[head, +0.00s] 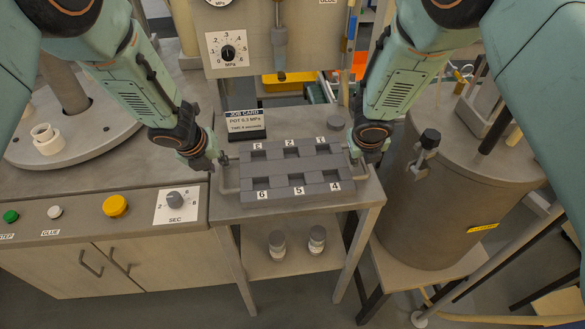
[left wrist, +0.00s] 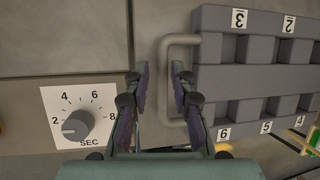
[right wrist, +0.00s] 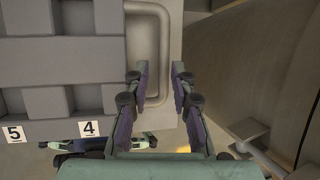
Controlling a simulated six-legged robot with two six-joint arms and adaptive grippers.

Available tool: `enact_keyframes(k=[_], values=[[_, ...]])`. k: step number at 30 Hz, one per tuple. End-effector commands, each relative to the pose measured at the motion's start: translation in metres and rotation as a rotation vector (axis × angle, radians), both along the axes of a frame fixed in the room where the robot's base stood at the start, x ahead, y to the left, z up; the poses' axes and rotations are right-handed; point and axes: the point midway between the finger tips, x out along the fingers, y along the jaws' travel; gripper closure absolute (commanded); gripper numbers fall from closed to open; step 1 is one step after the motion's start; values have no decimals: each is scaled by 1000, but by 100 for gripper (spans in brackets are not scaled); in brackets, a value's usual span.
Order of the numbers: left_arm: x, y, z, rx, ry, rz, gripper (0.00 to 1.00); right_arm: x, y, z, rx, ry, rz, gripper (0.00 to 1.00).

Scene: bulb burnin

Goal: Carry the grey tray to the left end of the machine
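The grey tray (head: 293,189) lies flat on a small stand in the head view, with numbered pockets and a loop handle at each end. Its left handle (left wrist: 167,80) shows in the left wrist view and its right handle (right wrist: 160,50) in the right wrist view. My left gripper (head: 218,162) is open at the left handle; its fingers (left wrist: 160,70) stand apart with the handle's outer bar between or just below them. My right gripper (head: 357,158) is open at the right handle; its fingers (right wrist: 160,70) stand apart over the outer bar. Contact is not visible.
The small stand (head: 230,212) has a lower shelf with two small jars (head: 317,240). The machine's counter (head: 165,170) with its SEC dial (head: 175,199) adjoins on the left. A job card (head: 245,124) stands behind the tray. A large grey pot (head: 440,200) is close on the right.

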Motion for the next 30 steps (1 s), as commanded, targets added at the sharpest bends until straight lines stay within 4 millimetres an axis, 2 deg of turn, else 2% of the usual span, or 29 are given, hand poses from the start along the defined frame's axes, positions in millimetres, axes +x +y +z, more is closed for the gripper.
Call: enact_keyframes(k=[6,17,25,30], values=[[10,-3,-18,1,-1,-2,76,10,-4,-18,1,0,-2,76],[11,-3,-20,1,-1,0,76,11,-4,-20,1,0,-2,76],[11,-3,-20,0,-1,-1,99,11,-4,-20,1,0,-2,99],[11,-3,-20,0,-1,-1,100,11,-4,-20,1,0,-2,100]])
